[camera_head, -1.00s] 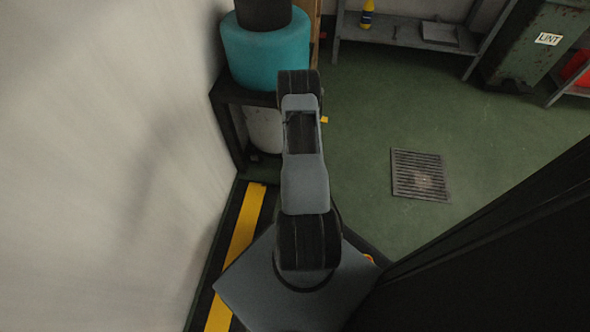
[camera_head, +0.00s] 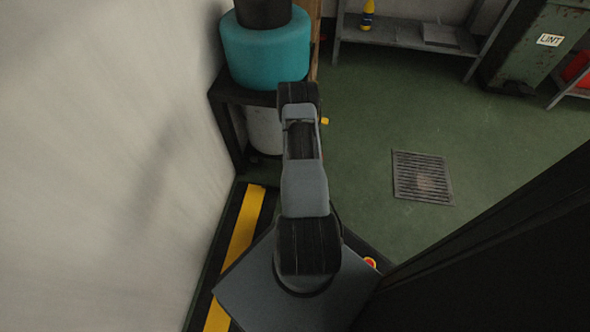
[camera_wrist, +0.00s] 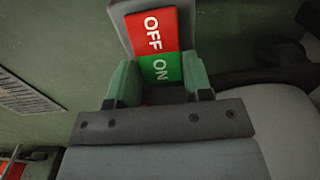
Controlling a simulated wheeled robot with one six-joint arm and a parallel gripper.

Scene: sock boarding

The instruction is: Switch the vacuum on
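A two-part switch shows in the wrist view, with a red OFF half (camera_wrist: 152,30) above a green ON half (camera_wrist: 160,68) in a grey frame (camera_wrist: 118,12). My gripper (camera_wrist: 160,84) has its two green fingers spread apart, one on each side of the ON half's lower part. Nothing shows held between them. I cannot tell whether the fingers touch the switch. In the head view my arm hides the gripper and the switch. I cannot make out the vacuum as a whole.
A teal round object (camera_head: 268,50) sits on a dark stand (camera_head: 226,94) beside the pale wall at the left. A floor grate (camera_head: 422,178) lies right of my arm, with green floor around it. A grey shelf (camera_head: 400,32) and a green LINT bin (camera_head: 522,70) stand behind.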

